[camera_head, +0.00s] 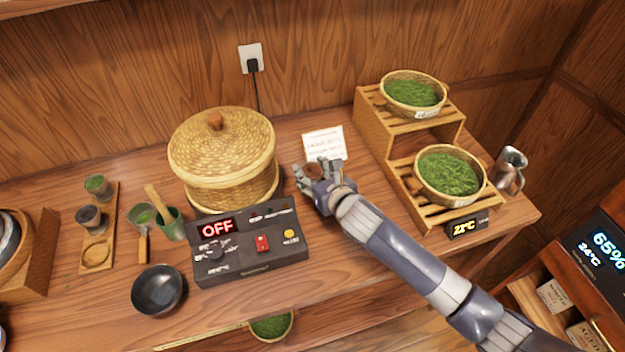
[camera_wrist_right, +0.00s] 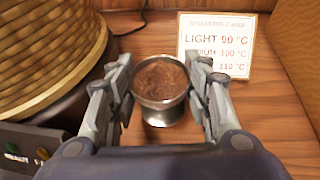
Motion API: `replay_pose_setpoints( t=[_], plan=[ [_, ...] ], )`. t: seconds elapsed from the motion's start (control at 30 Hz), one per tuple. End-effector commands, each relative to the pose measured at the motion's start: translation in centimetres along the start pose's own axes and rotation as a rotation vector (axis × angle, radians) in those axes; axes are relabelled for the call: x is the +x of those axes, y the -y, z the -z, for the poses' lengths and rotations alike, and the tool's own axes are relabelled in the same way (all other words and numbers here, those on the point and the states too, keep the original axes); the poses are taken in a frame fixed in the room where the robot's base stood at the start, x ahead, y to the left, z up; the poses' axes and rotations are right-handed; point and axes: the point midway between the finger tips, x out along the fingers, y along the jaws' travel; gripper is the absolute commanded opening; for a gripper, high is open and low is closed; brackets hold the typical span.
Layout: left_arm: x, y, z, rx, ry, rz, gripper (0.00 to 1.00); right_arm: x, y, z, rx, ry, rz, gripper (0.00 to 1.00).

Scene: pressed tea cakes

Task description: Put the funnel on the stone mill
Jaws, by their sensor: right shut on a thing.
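My right gripper (camera_head: 317,174) is shut on a small metal cup (camera_wrist_right: 160,110) with brown material in it, just right of the lidded steamer basket. In the right wrist view the cup stands upright between the two fingers. It could be a metal funnel filled from above, but I cannot tell. I see no clear stone mill. A grey rounded thing (camera_head: 8,236) is cut off at the left edge, and I cannot tell what it is. My left gripper is not in view.
A woven lidded steamer (camera_head: 222,150) and a control box (camera_head: 250,245) reading OFF are left of my gripper. A small card (camera_head: 324,143) stands behind it. A slatted wooden stand (camera_head: 400,165) with tea baskets is to the right. A dark bowl (camera_head: 158,290) sits at front left.

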Motion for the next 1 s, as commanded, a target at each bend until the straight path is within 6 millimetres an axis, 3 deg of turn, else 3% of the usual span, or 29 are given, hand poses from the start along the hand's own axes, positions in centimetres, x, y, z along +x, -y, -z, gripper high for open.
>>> replay_pose_setpoints(
  t=[0.1,0.23,0.5,0.67,0.77,1.0],
  plan=[
    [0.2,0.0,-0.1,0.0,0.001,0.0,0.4,-1.0,0.1,-2.6,-0.005,0.008,0.0,0.17],
    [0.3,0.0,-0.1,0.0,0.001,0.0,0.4,-1.8,0.1,-4.6,-0.004,0.005,0.001,0.17],
    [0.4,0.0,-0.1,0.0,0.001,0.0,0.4,-2.6,0.2,-6.2,0.001,0.001,0.004,0.17],
    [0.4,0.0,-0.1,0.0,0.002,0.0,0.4,-4.2,2.1,-8.1,0.021,0.002,0.043,0.17],
    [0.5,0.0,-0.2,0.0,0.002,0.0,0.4,-6.5,4.3,-10.2,0.048,0.0,0.093,0.17],
    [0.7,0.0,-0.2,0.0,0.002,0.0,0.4,-14.7,9.2,-15.2,0.12,-0.002,0.238,0.17]
  ],
)
